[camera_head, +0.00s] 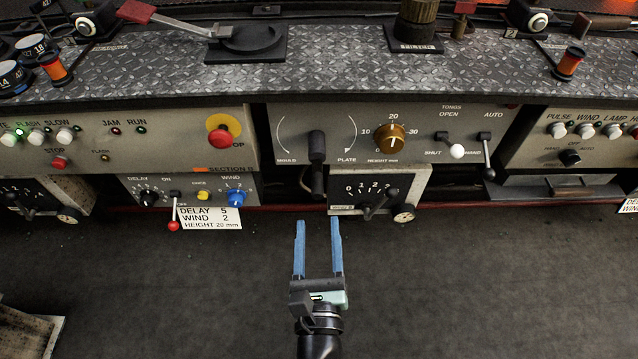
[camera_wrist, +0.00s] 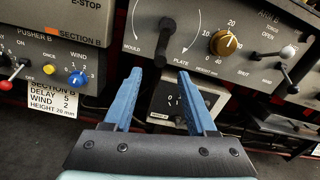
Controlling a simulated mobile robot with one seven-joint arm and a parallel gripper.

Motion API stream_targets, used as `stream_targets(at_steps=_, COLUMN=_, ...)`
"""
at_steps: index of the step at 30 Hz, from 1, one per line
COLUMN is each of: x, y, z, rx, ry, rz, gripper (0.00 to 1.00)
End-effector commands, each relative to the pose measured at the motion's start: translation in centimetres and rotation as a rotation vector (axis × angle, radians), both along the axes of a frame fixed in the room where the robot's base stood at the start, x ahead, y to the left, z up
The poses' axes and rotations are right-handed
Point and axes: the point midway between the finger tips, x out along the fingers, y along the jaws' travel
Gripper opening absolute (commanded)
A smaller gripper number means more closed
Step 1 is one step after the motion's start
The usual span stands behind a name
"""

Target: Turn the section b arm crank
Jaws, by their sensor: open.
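The section B arm panel (camera_head: 350,115) is grey and carries a black arm crank (camera_head: 317,145), with a curved scale marked MOULD on the left and PLATE on the right. The crank hangs straight down, its grip reaching below the panel's lower edge. The crank also shows in the wrist view (camera_wrist: 167,28), just beyond my fingers, where ARM B is printed on the panel. My gripper (camera_head: 318,222) has blue fingers, spread open and empty. It is in front of and below the crank, apart from it. In the wrist view, the crank lies between the fingertips (camera_wrist: 160,72).
A brass height knob (camera_head: 391,138) and tongs levers (camera_head: 457,151) are right of the crank. A black dial box (camera_head: 375,190) with a small crank juts out below. The pusher box (camera_head: 160,190) with a red-tipped lever (camera_head: 173,225) is left. The floor in front is clear.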

Motion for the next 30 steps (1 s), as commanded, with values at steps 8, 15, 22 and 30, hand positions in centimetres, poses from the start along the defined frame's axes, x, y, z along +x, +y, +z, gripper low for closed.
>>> stream_targets(at_steps=8, x=5.1, y=0.0, z=0.2, rx=0.000, ry=-0.003, rz=-0.001, gripper=0.57)
stream_targets(at_steps=15, x=8.5, y=0.0, z=0.0, rx=-0.002, ry=-0.002, rz=-0.001, gripper=0.57)
stream_targets(at_steps=22, x=9.9, y=0.0, z=0.0, rx=-0.003, ry=-0.001, rz=0.001, gripper=0.57)
stream_targets(at_steps=30, x=10.0, y=0.0, z=0.0, rx=-0.003, ry=0.000, rz=0.001, gripper=0.57)
